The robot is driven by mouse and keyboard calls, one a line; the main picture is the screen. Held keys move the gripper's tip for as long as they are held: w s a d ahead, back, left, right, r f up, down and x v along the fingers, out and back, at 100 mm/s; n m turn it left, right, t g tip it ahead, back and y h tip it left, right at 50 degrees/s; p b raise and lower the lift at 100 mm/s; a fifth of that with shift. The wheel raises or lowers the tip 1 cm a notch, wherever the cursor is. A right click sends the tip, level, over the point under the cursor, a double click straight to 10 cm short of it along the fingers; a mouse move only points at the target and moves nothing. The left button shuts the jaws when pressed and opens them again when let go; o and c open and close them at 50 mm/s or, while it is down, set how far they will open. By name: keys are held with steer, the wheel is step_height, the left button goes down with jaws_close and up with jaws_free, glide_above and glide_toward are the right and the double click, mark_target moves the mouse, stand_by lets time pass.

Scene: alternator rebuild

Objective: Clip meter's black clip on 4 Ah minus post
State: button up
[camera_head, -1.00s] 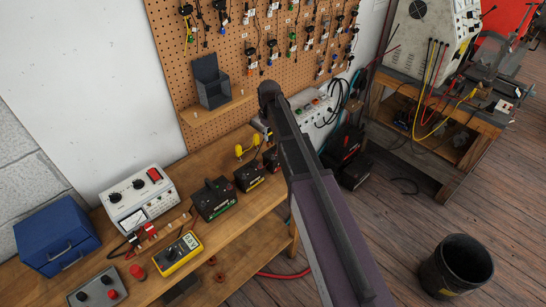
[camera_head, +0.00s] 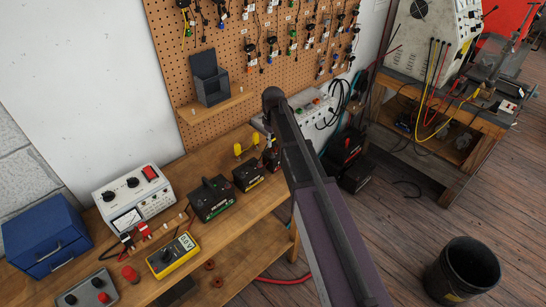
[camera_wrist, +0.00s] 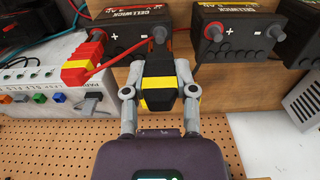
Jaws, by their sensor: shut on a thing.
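In the wrist view, my gripper (camera_wrist: 159,98) is shut on a black clip (camera_wrist: 158,68) with yellow marks. The clip's far end is close to the grey post (camera_wrist: 158,33) of a black battery (camera_wrist: 132,14); I cannot tell whether they touch. A plus and a minus sign show on that battery's front. A second battery (camera_wrist: 240,20) with a red post (camera_wrist: 213,29) stands to the right. The 4 Ah label is not clearly legible. In the head view, the yellow meter (camera_head: 172,255) lies on the bench, and my arm hides the gripper.
A red clip (camera_wrist: 86,62) with a red lead is left of the held clip, near a white socket panel (camera_wrist: 45,85).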

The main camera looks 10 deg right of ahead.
steer(key=shift+f, duration=0.1)
stand_by(0.3)
steer(key=shift+f+b, duration=1.1)
steer(key=shift+b, duration=0.1)
steer(key=o, duration=0.9)
steer(key=shift+r, duration=0.15)
step_height(320, 180, up, 8)
steer(key=p, duration=0.8)
steer(key=shift+r+p, duration=0.2)
steer(key=shift+p, duration=0.1)
